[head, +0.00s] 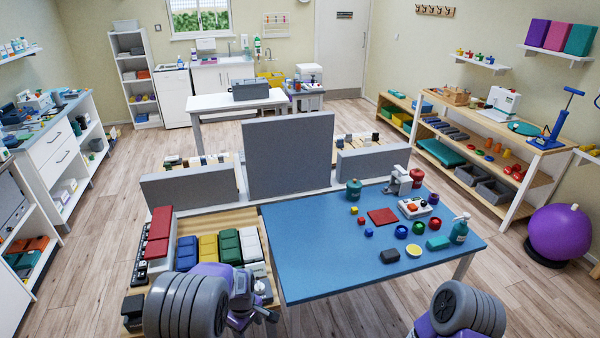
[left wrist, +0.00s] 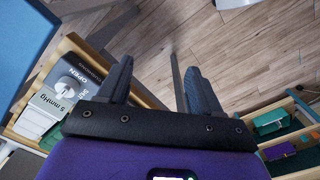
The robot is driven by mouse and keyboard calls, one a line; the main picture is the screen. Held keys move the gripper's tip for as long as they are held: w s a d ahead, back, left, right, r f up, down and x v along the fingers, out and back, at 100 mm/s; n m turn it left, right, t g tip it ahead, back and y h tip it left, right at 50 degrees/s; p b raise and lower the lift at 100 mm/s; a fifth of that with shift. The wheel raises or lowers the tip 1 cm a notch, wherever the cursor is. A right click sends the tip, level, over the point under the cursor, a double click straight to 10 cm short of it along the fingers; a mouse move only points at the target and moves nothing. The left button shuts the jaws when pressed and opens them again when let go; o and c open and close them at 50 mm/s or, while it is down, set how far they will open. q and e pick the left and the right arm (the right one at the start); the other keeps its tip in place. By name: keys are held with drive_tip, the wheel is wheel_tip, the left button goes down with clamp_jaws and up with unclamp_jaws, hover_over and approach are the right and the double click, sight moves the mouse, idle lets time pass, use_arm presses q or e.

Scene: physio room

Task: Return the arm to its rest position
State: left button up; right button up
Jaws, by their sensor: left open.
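My left gripper (head: 262,316) is low in the head view, near the front left corner of the blue table (head: 330,255) and beside the wooden rack of coloured boxes. In the left wrist view the two dark fingers of my left gripper (left wrist: 158,70) stand apart with nothing between them, and the wood floor shows beyond. My right arm (head: 460,310) shows only as a grey ribbed joint and a purple part at the bottom right. My right gripper is out of view.
Colourful boxes (head: 195,250) fill the rack left of the table. Balls, a red square (head: 382,216) and a teal pump bottle (head: 460,229) are on the table. Grey panels (head: 290,155) stand behind. A purple ball (head: 560,233) is at right. Floor (head: 530,300) is clear at front right.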

use_arm(q)
drive_tip(key=s+f+m, duration=0.2)
drive_tip(key=s+f, duration=0.1)
drive_tip(key=f, duration=0.6)
drive_tip(key=s+d+f+m+h+b, duration=0.1)
drive_tip(key=s+d+f+m+h, duration=0.1)
drive_tip(key=s, duration=0.5)
drive_tip(key=s+d+f+m+h+b, duration=0.1)
drive_tip(key=s+f+m, duration=0.3)
drive_tip(key=s, duration=0.4)
drive_tip(key=shift+s+d+f+m+t+h, duration=0.3)
drive_tip(key=shift+d+f+m+h, duration=0.15)
drive_tip(key=shift+d, duration=0.35)
use_arm(e)
drive_tip(key=shift+w+f, duration=0.4)
drive_tip(key=shift+f, duration=0.2)
drive_tip(key=shift+w+f, duration=0.4)
drive_tip(key=shift+f, duration=0.2)
